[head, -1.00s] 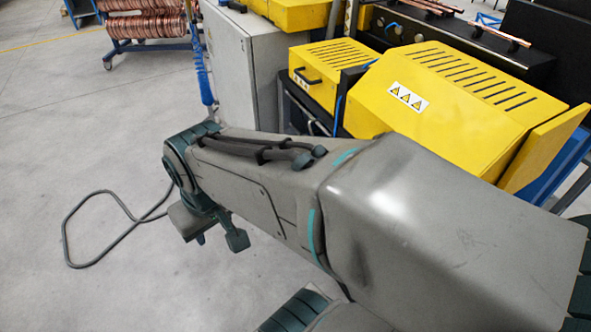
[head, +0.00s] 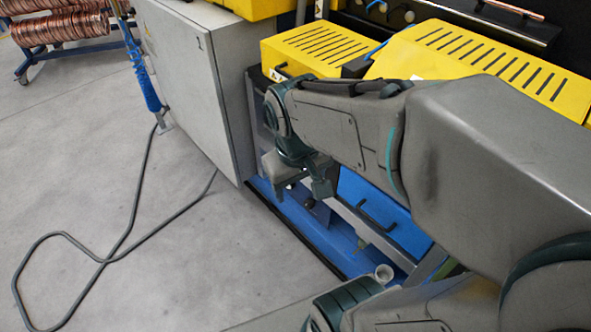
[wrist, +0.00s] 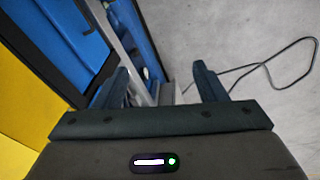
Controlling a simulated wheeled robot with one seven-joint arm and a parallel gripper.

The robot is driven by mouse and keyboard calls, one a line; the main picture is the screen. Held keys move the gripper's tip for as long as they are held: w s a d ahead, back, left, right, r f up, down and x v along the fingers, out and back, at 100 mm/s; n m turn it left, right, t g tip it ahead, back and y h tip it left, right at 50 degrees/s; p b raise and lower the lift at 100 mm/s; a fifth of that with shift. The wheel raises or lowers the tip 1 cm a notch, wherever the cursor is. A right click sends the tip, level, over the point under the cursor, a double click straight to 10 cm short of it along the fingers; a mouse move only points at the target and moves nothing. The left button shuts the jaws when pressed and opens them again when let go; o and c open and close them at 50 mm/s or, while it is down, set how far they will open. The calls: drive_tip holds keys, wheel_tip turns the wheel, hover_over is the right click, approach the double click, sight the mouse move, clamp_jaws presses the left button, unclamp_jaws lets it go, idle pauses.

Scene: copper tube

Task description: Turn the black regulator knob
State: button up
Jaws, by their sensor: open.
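My gripper (head: 301,185) hangs in front of the lower part of the yellow and blue machine, below the yellow covers. Its two fingers are apart with nothing between them; they also show apart in the wrist view (wrist: 161,78). I cannot make out the black regulator knob for certain in either view. A small dark round part (head: 310,203) shows on the blue frame just below the gripper, but it is too small to tell whether it is the knob. My arm hides part of the machine.
A grey cabinet (head: 195,90) stands left of the gripper. A blue drawer-like box (head: 365,205) with a black handle is to the right. The blue base frame (head: 300,235) runs along the floor. A dark cable (head: 110,258) lies on the open floor at left.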

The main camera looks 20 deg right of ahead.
drive_tip(key=w+d+f+n+g+h+b, duration=0.25)
drive_tip(key=w+f+n+h+b, duration=0.4)
drive_tip(key=f, duration=0.85)
drive_tip(key=w+d+f+n+g+h+b, duration=0.2)
drive_tip(key=w+d+f+n+h+b, duration=0.15)
drive_tip(key=w+f+b, duration=0.8)
drive_tip(key=n+t+h+b, duration=0.6)
drive_tip(key=n+t+b, duration=0.3)
drive_tip(key=n+b, duration=0.2)
approach(306, 206)
drive_tip(key=shift+g, duration=0.25)
drive_tip(key=x, duration=0.9)
drive_tip(key=shift+w+d+r, duration=0.1)
drive_tip(key=shift+w+d, duration=0.05)
drive_tip(key=shift+d, duration=0.05)
drive_tip(key=shift+p, duration=0.3)
drive_tip(key=c, duration=1)
